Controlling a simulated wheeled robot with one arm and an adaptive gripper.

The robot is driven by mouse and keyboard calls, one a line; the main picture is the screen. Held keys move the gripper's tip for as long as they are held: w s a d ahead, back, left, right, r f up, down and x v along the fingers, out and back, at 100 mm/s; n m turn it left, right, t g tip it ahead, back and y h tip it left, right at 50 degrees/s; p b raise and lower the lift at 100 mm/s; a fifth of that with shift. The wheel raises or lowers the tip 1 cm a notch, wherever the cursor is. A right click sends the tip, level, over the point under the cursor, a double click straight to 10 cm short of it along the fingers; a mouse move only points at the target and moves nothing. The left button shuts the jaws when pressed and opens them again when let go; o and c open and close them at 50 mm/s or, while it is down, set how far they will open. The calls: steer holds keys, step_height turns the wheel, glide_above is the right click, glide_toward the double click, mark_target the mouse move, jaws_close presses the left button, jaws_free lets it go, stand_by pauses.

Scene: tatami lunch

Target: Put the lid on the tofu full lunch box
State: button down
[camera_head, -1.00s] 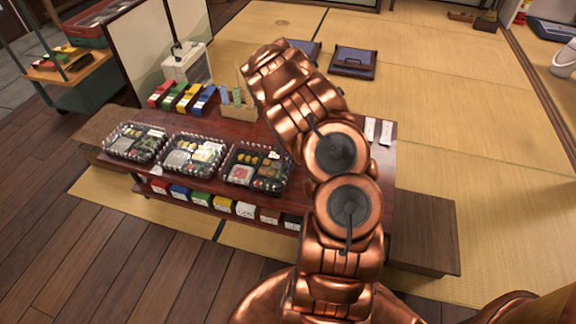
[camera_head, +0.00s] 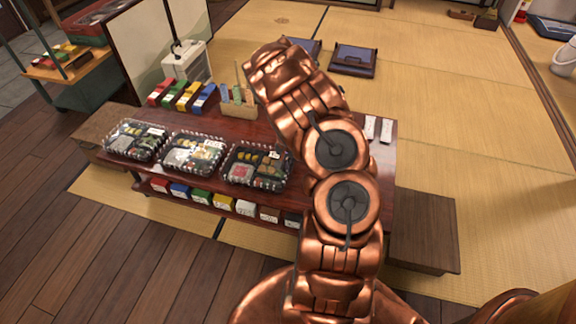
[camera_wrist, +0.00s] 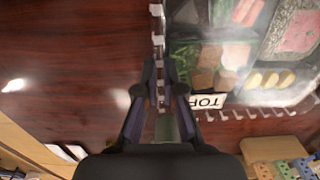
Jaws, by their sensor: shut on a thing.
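The tofu lunch box (camera_head: 243,181) is the rightmost of three black boxes on the dark red table. Its sections of food show in the wrist view, under glare that suggests a clear cover. A white label reading "TOF" (camera_wrist: 208,101) lies by the near edge. The clear lid (camera_wrist: 158,42) shows as a ridged edge running up between my fingertips. My gripper (camera_wrist: 160,92) is shut on that edge, at the box's side. In the head view my arm hides the gripper. I cannot tell whether the lid is seated or just above the box.
Two other lunch boxes (camera_head: 193,155) (camera_head: 135,140) stand to the left. Coloured boxes (camera_head: 182,97) and a wooden holder (camera_head: 238,103) stand behind. White packets (camera_head: 370,127) lie at the table's right end. The tabletop (camera_wrist: 75,60) beside the gripper is clear.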

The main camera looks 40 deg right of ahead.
steer(key=shift+f, duration=0.5)
stand_by(0.9)
steer(key=c, duration=0.7)
jaws_free()
steer(key=shift+r, duration=0.15)
steer(key=shift+r+p, duration=1.25)
steer(key=shift+r, duration=2.6)
steer(key=shift+c, duration=0.2)
